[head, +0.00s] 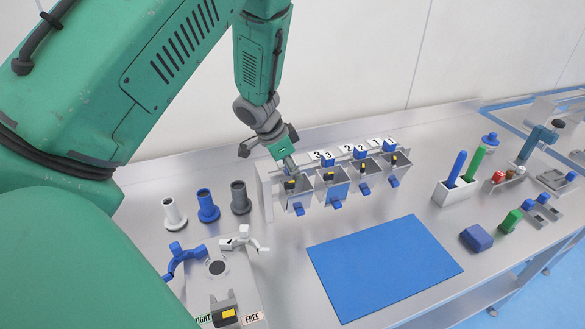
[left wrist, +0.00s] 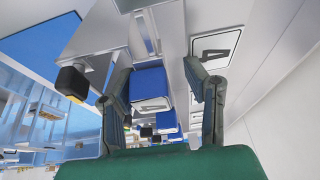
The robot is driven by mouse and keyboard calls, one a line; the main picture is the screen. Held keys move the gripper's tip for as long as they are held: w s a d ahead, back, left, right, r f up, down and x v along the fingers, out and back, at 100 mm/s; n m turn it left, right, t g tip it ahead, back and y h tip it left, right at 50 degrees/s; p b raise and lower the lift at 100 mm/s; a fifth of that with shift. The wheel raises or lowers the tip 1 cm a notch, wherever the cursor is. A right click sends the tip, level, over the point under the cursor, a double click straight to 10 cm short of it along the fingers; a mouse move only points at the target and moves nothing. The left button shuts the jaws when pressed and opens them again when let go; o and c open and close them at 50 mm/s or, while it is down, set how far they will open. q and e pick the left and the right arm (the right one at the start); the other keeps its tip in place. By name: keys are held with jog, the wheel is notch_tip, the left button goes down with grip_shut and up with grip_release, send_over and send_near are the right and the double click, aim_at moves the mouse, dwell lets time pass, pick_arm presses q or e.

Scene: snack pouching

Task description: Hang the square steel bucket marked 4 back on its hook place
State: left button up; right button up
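The leftmost square steel bucket (head: 298,199) is at the left end of the rail, with a blue tab at its lower front. My left gripper (head: 290,168) is directly above and behind it, pointing down at the rail. In the left wrist view its two fingers (left wrist: 162,95) stand apart, on either side of a blue block (left wrist: 150,85). The left finger is close to the block; a gap shows at the right. A plate marked 4 (left wrist: 215,47) is beyond the right finger. The gripper hides this bucket's top, so I cannot tell how it sits on its hook. My right gripper is out of view.
More steel buckets (head: 332,192) hang to the right, by plates marked 3, 2 and 1. A blue mat (head: 383,266) lies in front. White, blue and dark posts (head: 207,207) stand at left. A pen holder (head: 455,192) and small blocks (head: 476,238) are at right.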

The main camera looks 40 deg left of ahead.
pick_arm(q)
jog(key=shift+d, duration=0.1)
jog(key=v, duration=1.2)
dwell(0.4)
